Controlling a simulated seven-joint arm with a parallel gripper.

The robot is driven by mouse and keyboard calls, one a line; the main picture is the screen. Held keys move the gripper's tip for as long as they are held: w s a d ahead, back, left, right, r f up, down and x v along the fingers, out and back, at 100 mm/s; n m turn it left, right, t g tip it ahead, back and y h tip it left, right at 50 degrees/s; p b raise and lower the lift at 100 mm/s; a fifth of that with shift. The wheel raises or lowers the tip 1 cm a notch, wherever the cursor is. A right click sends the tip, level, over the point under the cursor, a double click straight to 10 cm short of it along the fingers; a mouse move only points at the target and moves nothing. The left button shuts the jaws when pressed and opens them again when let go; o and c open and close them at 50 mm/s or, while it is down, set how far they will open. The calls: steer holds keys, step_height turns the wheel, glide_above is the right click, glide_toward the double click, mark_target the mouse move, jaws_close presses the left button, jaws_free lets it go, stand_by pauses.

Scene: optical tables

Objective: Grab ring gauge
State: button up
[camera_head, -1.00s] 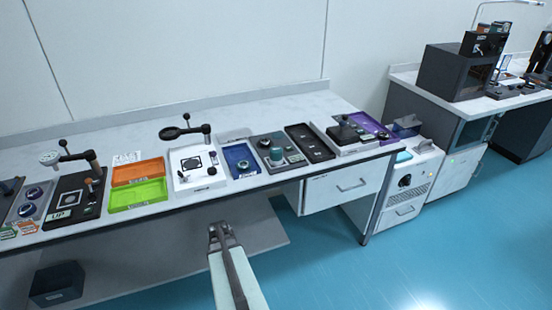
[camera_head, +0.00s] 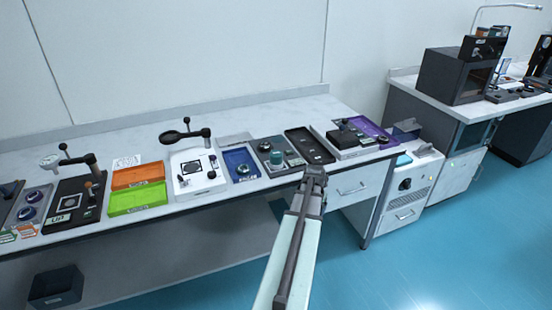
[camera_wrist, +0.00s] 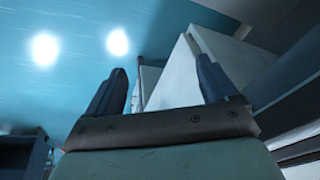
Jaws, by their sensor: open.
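I cannot tell for sure which item is the ring gauge. A small round, ring-like part (camera_head: 241,169) sits in the blue tray (camera_head: 230,154) on the bench in the head view. Another small ring-like part (camera_head: 383,139) shows in the purple tray (camera_head: 366,125) at the right. My gripper (camera_wrist: 162,82) is open in the wrist view, its two dark fingers apart with nothing held. The wrist view shows blue floor and pale furniture surfaces, and no ring. In the head view my arm reaches up to the bench's front edge, right of the blue tray.
Along the bench stand an orange tray (camera_head: 138,174), a green tray (camera_head: 138,197), a white plate with a magnifier stand (camera_head: 185,134), a grey plate with a teal cylinder (camera_head: 276,158) and an empty-looking black tray (camera_head: 312,147). A drawer (camera_head: 352,186) lies under the bench's right end.

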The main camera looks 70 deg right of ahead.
steer(key=s+d+r+m+t+h, duration=0.1)
steer(key=s+d+r+m, duration=0.15)
steer(key=d+r, duration=0.35)
steer(key=s+d+r+m+h, duration=0.1)
steer(key=s+d+r+m, duration=0.1)
steer(key=s+d+r, duration=0.25)
step_height(320, 180, up, 17)
steer(key=n+g+y, duration=0.1)
steer(key=n+y, duration=0.4)
steer(key=n, duration=0.3)
glide_above(276, 153)
step_height(276, 153, down, 13)
steer(key=shift+d+f, duration=0.1)
steer(key=shift+f, duration=0.05)
steer(key=c, duration=1.4)
